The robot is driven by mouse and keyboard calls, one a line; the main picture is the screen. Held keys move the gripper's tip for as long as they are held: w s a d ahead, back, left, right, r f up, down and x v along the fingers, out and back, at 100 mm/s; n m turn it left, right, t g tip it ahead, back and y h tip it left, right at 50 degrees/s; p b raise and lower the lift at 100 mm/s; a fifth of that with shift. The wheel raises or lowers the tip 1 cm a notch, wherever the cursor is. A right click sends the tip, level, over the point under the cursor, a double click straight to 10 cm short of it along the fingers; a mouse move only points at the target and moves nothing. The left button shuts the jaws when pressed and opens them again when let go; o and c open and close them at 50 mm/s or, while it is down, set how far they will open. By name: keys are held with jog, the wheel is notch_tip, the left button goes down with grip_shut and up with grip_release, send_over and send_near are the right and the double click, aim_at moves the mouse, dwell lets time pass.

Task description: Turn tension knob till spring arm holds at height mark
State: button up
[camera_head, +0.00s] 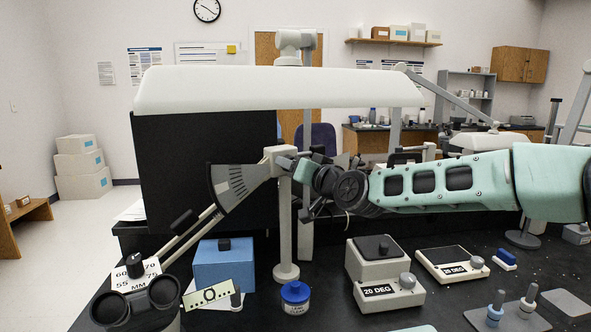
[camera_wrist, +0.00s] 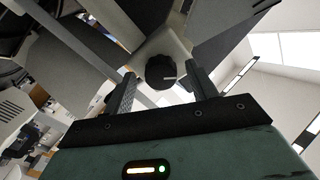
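My gripper (camera_wrist: 163,84) is open; I cannot tell how far the knob lies beyond the tips. In the head view my gripper (camera_head: 303,172) is at the pale joint on top of the post (camera_head: 285,235) and hides the knob. The spring arm (camera_head: 205,222) slopes down to the left from this joint. A dark graduated sector (camera_head: 237,180) is beside it. I cannot make out the height mark.
A long white hood (camera_head: 275,88) hangs above my arm. A dark panel (camera_head: 205,150) stands behind.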

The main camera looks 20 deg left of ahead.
jog(key=shift+s, duration=0.1)
jog(key=b+v, duration=0.2)
jog(key=v, duration=1.5)
jog(key=shift+d+b, duration=0.2)
jog(key=shift+b, duration=0.2)
jog(key=s+d+f+n+g+h+p, duration=0.1)
jog(key=s+d+f+g+h+p, duration=0.1)
jog(key=s+d+f+h, duration=0.3)
jog(key=s+d+f+n+g+h+p, duration=0.2)
jog(key=s+f+g+p, duration=0.15)
jog(key=s, duration=0.45)
jog(key=s+d+m+g+h+p, duration=0.1)
jog(key=s+d+g+h+p, duration=0.2)
jog(key=s+d, duration=1.4)
jog(key=d+g+h, duration=0.1)
jog(key=d+h, duration=0.2)
jog(key=h, duration=0.1)
jog(key=shift+s+f, duration=0.2)
jog(key=shift+f, duration=0.2)
jog(key=shift+d, duration=0.1)
